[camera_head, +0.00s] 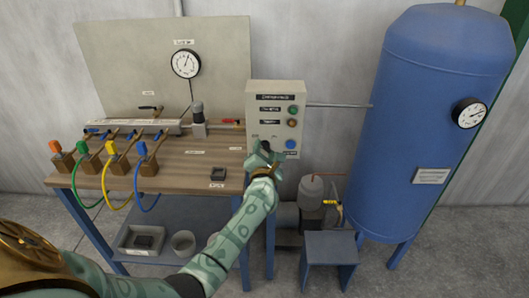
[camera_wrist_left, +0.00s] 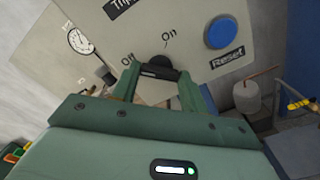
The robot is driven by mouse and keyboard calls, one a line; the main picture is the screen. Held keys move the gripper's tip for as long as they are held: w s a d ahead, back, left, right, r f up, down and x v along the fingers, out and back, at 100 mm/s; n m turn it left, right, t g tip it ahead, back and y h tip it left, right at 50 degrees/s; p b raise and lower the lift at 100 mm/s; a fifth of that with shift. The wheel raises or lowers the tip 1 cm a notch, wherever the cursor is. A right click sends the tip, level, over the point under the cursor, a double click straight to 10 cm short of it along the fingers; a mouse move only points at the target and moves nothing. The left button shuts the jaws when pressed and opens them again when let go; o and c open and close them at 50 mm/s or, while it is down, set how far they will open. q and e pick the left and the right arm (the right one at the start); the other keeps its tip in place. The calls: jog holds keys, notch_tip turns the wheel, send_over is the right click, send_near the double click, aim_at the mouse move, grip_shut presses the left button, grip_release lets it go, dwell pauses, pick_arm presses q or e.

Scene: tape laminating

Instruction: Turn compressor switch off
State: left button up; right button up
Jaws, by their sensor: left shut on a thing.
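The grey compressor control box (camera_head: 275,98) stands at the right end of the wooden bench. My left gripper (camera_head: 264,152) reaches to the lower left of its front panel. In the left wrist view, the black switch knob (camera_wrist_left: 160,73) sits between the fingertips of my left gripper (camera_wrist_left: 158,78), which is shut on it. The knob's exact angle is partly hidden by the fingers. My right gripper is not in view.
A blue reset button (camera_head: 291,144) is right of the knob, with green and orange lamps above. A blue tank (camera_head: 430,130) with a gauge stands at right. Several coloured valves and hoses line the bench (camera_head: 190,172) at left. A pump sits below the box.

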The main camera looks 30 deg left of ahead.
pick_arm(q)
jog(key=shift+f, duration=0.2)
jog(key=o, duration=1)
jog(key=shift+r, duration=0.1)
jog(key=shift+s+d, duration=0.2)
jog(key=shift+s, duration=0.1)
jog(key=p+v, duration=0.2)
jog(key=v, duration=1.3)
jog(key=shift+s+d+p, duration=0.1)
jog(key=shift+s+p, duration=0.2)
jog(key=shift+s, duration=0.05)
